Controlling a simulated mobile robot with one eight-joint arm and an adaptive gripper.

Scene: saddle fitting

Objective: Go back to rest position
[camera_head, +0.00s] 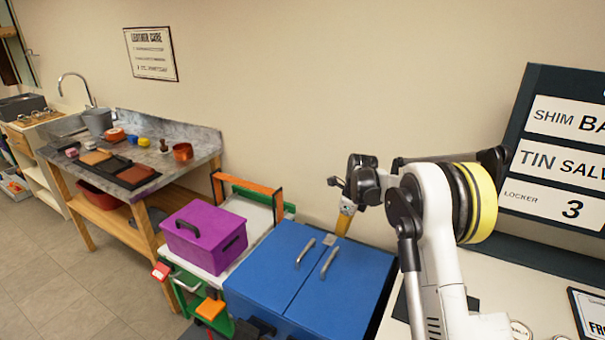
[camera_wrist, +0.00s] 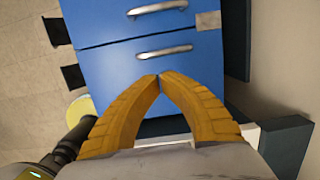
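My gripper (camera_head: 343,224) hangs at the end of my white arm, above the back part of the blue cabinet (camera_head: 275,268). In the wrist view the two orange fingers of my gripper (camera_wrist: 159,78) meet at their tips, with nothing visible between them. The blue cabinet (camera_wrist: 205,70) lies beyond the fingertips in that view, with its two silver handles. I cannot tell whether the fingers touch the cabinet. Both cabinet lids look closed.
A purple box (camera_head: 204,236) sits on a green-framed cart left of the cabinet. A workbench (camera_head: 190,139) with leather pieces and pots stands farther left. A dark sign board (camera_head: 518,170) stands behind the white counter (camera_head: 535,300) at right. Floor at left is clear.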

